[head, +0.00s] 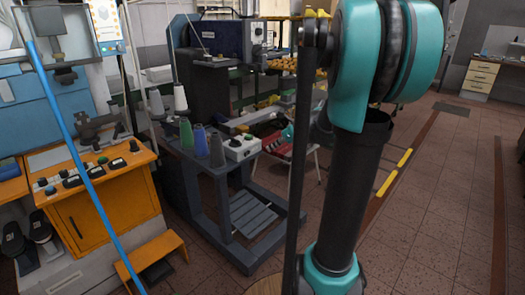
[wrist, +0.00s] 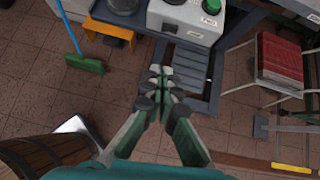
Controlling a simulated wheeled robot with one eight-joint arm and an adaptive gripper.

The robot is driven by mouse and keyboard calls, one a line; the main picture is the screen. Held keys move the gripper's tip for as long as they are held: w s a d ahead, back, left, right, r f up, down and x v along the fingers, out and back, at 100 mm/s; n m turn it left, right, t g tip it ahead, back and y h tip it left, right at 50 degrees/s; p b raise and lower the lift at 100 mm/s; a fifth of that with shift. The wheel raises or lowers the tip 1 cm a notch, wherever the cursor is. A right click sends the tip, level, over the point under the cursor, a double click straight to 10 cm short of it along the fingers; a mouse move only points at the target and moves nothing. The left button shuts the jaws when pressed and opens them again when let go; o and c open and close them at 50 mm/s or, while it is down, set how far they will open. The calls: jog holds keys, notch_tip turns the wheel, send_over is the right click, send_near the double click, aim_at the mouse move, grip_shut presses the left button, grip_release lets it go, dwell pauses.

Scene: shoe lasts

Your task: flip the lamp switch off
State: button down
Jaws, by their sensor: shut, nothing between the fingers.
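A white control box (head: 240,148) stands on the dark bench, right of the thread cones. In the wrist view the white box (wrist: 187,22) shows at the top, with a green button (wrist: 211,6), a dark knob and small labels. I cannot tell whether it carries the lamp switch, and no lamp is clearly seen. My gripper (wrist: 160,73) is shut and empty. In the wrist view its fingertips appear just below the box, over the grey slatted lower shelf, and look apart from the box. In the head view I cannot make out the fingers.
Thread cones (head: 201,141) stand left of the box. A red-seated chair (wrist: 278,58) is at the right. A green broom (wrist: 85,63) and an orange step (wrist: 112,32) are at the left. A wooden barrel (wrist: 45,160) is at lower left. Tiled floor between them is open.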

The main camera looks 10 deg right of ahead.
aim_at(247, 154)
jog(key=shift+w+d+f+n+y, duration=0.15)
jog(key=shift+d+n, duration=0.1)
jog(key=shift+d, duration=0.15)
jog(key=shift+w+d+n+y, duration=0.1)
jog(key=shift+d+n+y, duration=0.05)
jog(key=shift+d+n, duration=0.15)
jog(key=shift+f, duration=0.1)
jog(key=shift+w+a+r+x, duration=0.2)
jog(key=shift+r+x, duration=0.15)
jog(key=shift+x, duration=1.8)
jog(key=shift+w+a+r+x, duration=0.2)
jog(key=shift+r+x, duration=0.1)
jog(key=shift+x, duration=1.85)
jog(key=shift+w+a+r+x, duration=0.25)
jog(key=shift+r+x, duration=0.1)
jog(key=shift+x, duration=1.75)
